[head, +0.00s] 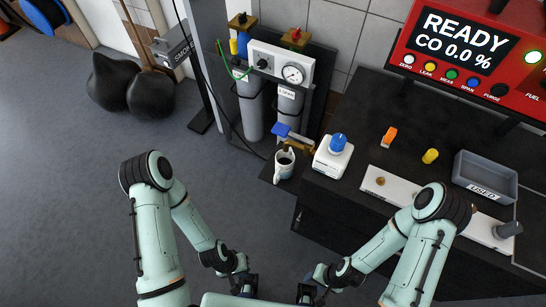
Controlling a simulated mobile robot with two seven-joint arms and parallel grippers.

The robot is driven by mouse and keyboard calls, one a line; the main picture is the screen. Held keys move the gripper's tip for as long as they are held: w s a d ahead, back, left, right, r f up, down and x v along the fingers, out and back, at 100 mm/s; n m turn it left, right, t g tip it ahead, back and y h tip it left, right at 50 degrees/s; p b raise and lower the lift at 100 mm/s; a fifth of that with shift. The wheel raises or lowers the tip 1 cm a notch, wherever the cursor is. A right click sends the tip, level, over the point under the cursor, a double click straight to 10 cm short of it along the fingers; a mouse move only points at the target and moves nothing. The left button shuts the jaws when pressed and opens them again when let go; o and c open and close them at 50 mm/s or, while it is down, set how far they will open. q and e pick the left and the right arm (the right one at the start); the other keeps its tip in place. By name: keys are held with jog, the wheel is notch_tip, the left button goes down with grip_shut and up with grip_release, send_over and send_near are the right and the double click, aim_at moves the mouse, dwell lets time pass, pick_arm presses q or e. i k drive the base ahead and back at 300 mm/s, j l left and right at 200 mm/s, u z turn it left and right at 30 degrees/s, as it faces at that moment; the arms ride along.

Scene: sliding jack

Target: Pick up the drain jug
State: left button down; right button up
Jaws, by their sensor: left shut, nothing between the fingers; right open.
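The drain jug (284,171) appears to be the small white vessel with a dark inside. It stands upright on a small dark ledge at the left end of the black bench, just below a brass valve with a blue handle (281,130). My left gripper (246,287) is low in the picture, shut and empty, well apart from the jug. My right gripper (307,294) is at the bottom edge, open and empty, also apart from the jug. Both grippers are small and dark, so the fingertips are hard to make out.
A white box with a blue knob (333,156) stands right of the jug. Two grey cylinders (290,112) with a gauge panel (281,66) stand behind it. A grey USED tray (485,176) and a red display unit (470,55) are further right. Open floor (230,200) lies left.

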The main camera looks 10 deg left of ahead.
aim_at(284, 162)
jog(key=i+j, duration=0.15)
jog(key=j, duration=0.2)
jog(key=i+j+z, duration=0.1)
jog(key=j, duration=0.25)
jog(key=i+j, duration=0.2)
jog(key=j, duration=0.2)
jog(key=i+j+z, duration=0.15)
jog(key=j, duration=0.2)
